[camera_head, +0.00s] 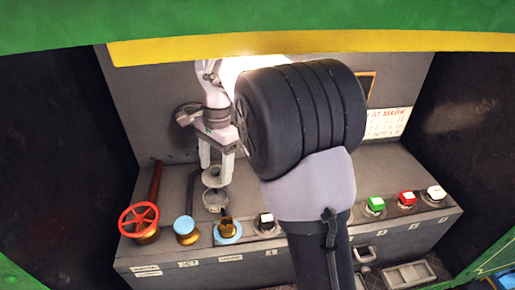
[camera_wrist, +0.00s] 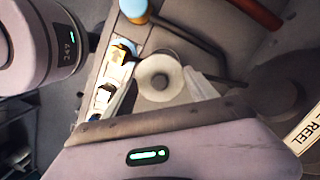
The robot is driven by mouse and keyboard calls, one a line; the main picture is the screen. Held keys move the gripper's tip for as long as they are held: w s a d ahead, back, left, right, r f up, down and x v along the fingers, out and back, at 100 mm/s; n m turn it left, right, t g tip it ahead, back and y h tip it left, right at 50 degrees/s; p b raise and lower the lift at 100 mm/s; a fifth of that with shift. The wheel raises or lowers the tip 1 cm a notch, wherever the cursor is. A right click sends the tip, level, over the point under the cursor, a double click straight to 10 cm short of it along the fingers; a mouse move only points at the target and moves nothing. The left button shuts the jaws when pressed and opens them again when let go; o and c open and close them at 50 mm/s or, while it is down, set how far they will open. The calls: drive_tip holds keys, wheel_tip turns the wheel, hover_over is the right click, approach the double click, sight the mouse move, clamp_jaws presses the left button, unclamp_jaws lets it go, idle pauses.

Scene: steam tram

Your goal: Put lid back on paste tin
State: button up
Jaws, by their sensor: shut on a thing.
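My gripper (camera_head: 214,168) points down at the back of the grey console, left of the picture's middle. Its fingers are shut on a pale round lid (camera_head: 212,179), seen as a disc with a darker centre in the wrist view (camera_wrist: 160,80). The paste tin (camera_head: 215,200) is a small round grey container on the console top just below the lid. The lid appears a little above the tin, though the exact gap is hard to tell. In the wrist view the lid hides most of what lies under it.
White, green (camera_head: 375,204) and red (camera_head: 407,199) buttons line the console's front. My arm blocks the view of the middle.

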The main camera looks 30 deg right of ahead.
drive_tip(key=shift+a+f, duration=0.25)
drive_tip(key=shift+a, duration=0.2)
drive_tip(key=shift+w+a+f+b, duration=0.15)
drive_tip(key=shift+f+b, duration=0.2)
drive_tip(key=shift+b, duration=0.1)
wheel_tip(320, 180, down, 6)
drive_tip(key=b, duration=0.5)
drive_tip(key=shift+w+r, duration=0.1)
drive_tip(key=shift+r, duration=0.05)
drive_tip(key=shift+o, duration=0.3)
drive_tip(key=shift+r+p, duration=0.1)
drive_tip(key=shift+p, duration=0.25)
drive_tip(key=shift+f, duration=0.2)
idle(0.7)
drive_tip(key=o, duration=1.5)
